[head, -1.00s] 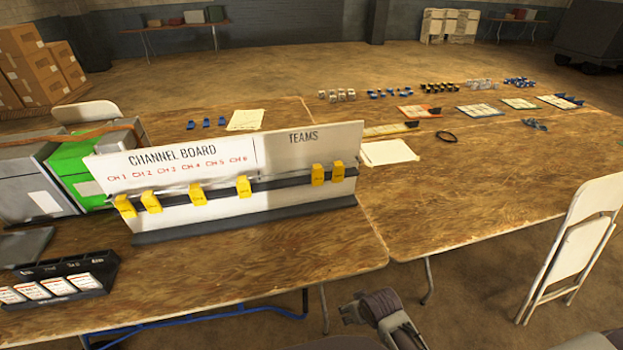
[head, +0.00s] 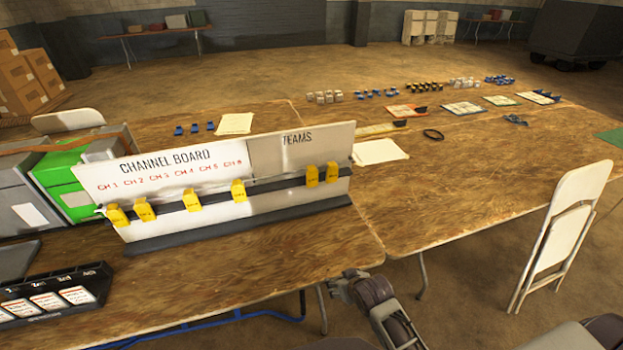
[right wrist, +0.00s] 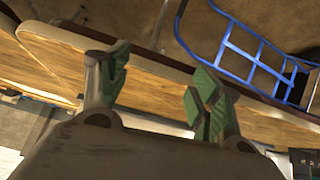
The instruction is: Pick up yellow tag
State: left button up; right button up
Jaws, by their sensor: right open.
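Several yellow tags hang along the dark rail of the white channel board (head: 212,216). One yellow tag (head: 193,200) hangs near the middle of the channel side, and another yellow tag (head: 238,191) is to its right. Two more, such as this yellow tag (head: 312,176), hang under TEAMS. My right gripper (head: 338,284) is at the table's front edge, in front of and below the board, apart from every tag. In the right wrist view my right gripper (right wrist: 160,85) is open and empty, with green finger pads. My left gripper does not show.
A dark card holder (head: 60,300) stands at the front left, beside grey and green cases (head: 65,180). A white folding chair (head: 560,235) stands at the right. The table (head: 450,210) right of the board is mostly clear. A blue frame (right wrist: 255,60) shows in the right wrist view.

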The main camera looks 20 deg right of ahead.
jog(key=w+r+m+t, duration=0.1)
jog(key=w+r+t, duration=0.9)
jog(key=w+r, duration=0.5)
notch_tip(320, 180, up, 2)
jog(key=shift+w+a+r+t, duration=0.15)
jog(key=shift+w+r+t, duration=0.1)
jog(key=shift+t, duration=0.15)
send_near(313, 178)
jog(key=shift+w+a+r, duration=0.1)
jog(key=shift+w, duration=0.55)
jog(key=shift+w+a+r, duration=0.1)
jog(key=shift+w, duration=0.6)
jog(key=shift+w, duration=0.1)
jog(key=shift+w+f+p, duration=0.2)
jog(key=shift+w+p, duration=0.1)
jog(key=shift+w, duration=2.2)
